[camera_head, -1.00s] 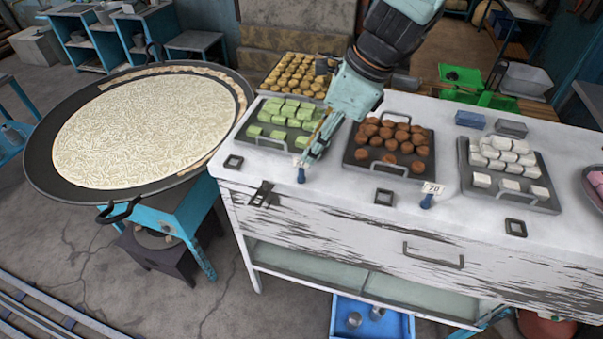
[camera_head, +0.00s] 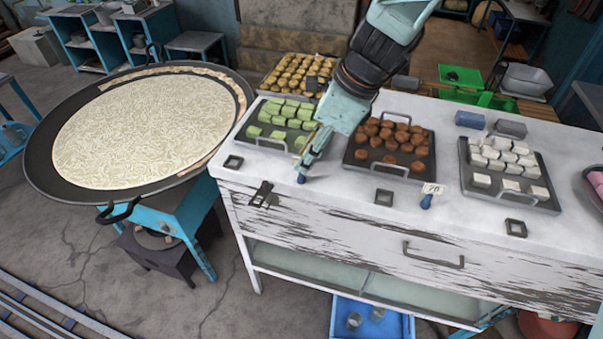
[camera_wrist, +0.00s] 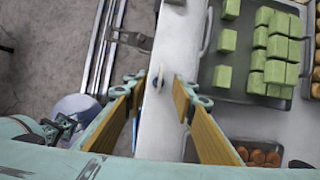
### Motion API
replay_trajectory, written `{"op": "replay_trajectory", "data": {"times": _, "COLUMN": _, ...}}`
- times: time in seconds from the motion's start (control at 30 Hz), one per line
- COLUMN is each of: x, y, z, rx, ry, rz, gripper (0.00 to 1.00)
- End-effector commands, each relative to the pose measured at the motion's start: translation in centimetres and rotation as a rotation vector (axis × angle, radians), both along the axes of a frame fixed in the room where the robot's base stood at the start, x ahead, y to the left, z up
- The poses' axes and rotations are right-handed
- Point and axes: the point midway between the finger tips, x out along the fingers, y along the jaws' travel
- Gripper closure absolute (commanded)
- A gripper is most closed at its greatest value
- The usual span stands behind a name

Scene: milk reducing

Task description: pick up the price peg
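A price peg (camera_wrist: 159,79) shows small and pale in the wrist view, on the white counter edge between my two fingertips. A gap shows on both sides of it. My gripper (camera_wrist: 161,92) is open, with wood-coloured finger pads apart. In the head view my gripper (camera_head: 304,165) points down at the counter edge in front of the green-cube tray and hides most of this peg. A second price peg (camera_head: 426,201), blue with a white "70" card, stands at the edge to the right, in front of the brown-sweets tray.
The green-cube tray (camera_head: 261,138) and brown-sweets tray (camera_head: 395,177) lie close to my gripper. A white-cube tray (camera_head: 512,203) is farther right. A large round pan (camera_head: 40,165) stands left of the counter. Square metal pieces (camera_head: 384,197) lie near the front edge.

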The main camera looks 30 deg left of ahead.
Motion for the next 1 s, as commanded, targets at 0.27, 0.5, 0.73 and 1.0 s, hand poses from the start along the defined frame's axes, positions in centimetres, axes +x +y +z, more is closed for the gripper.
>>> {"op": "replay_trajectory", "data": {"times": 0.27, "x": -0.5, "y": 1.0, "z": -2.4, "rx": -0.001, "ry": 0.001, "rz": -0.001, "gripper": 0.76}}
{"op": "replay_trajectory", "data": {"times": 0.5, "x": -0.5, "y": 1.3, "z": -3.0, "rx": 0.0, "ry": 0.0, "rz": 0.0, "gripper": 0.76}}
{"op": "replay_trajectory", "data": {"times": 0.73, "x": -0.5, "y": 1.3, "z": -3.0, "rx": 0.0, "ry": 0.0, "rz": 0.0, "gripper": 0.76}}
{"op": "replay_trajectory", "data": {"times": 1.0, "x": -0.5, "y": 1.3, "z": -3.0, "rx": 0.0, "ry": 0.0, "rz": 0.0, "gripper": 0.77}}
